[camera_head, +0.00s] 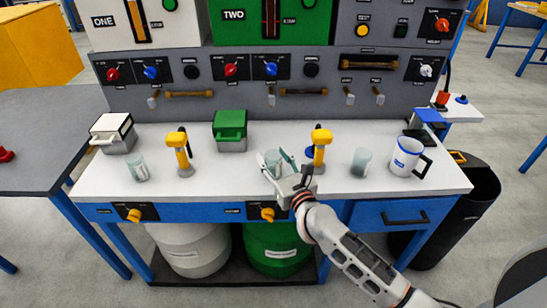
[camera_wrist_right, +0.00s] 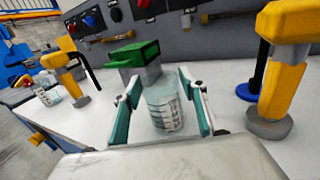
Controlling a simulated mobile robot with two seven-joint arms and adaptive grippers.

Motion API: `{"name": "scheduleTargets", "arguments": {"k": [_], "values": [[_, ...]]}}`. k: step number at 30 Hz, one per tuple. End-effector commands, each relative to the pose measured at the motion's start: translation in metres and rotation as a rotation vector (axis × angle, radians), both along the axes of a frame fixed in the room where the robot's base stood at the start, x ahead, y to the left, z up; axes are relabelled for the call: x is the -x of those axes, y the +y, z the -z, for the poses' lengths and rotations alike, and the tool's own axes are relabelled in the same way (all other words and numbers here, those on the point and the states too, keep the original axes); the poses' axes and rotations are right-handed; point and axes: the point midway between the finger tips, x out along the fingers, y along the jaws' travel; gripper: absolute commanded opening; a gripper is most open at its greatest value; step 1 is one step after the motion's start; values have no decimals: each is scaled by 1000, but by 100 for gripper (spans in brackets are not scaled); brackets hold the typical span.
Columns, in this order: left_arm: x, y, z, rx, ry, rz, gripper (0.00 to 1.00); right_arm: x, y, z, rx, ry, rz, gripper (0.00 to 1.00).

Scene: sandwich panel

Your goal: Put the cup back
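A clear, greyish measuring cup (camera_head: 272,158) stands on the white bench, with dark markings seen on its side in the wrist view (camera_wrist_right: 163,106). My right gripper (camera_head: 277,163) reaches in from the front right. Its two teal fingers (camera_wrist_right: 162,112) are open, one on each side of this cup, with small gaps showing. Similar cups stand at the left (camera_head: 137,168) and right (camera_head: 361,162) of the bench. A white and blue mug (camera_head: 406,156) stands near the right end. My left gripper is out of view.
Yellow-topped dispensers (camera_head: 179,152) (camera_head: 320,148) stand on the bench, the right one close beside my gripper. A green-lidded box (camera_head: 230,130) is behind left and a white-lidded box (camera_head: 113,132) farther left. A panel with knobs and handles rises behind. A dark bin (camera_head: 470,205) stands at right.

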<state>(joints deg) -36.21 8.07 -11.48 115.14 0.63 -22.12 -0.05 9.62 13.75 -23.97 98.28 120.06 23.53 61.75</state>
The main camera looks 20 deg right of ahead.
Motion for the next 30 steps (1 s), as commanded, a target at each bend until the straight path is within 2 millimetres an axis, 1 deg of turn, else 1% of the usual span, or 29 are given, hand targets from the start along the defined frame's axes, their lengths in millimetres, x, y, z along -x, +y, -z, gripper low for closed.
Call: {"name": "scheduleTargets", "arguments": {"k": [10,13,17,24,27,30], "values": [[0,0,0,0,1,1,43,0,0,-1,1,-1,0,51],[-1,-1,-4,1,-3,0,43,0,0,-7,1,-2,0,51],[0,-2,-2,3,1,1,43,18,-2,-3,1,2,0,51],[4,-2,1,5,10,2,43,68,-8,-2,1,3,0,51],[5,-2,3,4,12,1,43,87,-10,-2,0,3,0,51],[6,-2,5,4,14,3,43,102,-12,-2,0,3,-1,51]]}}
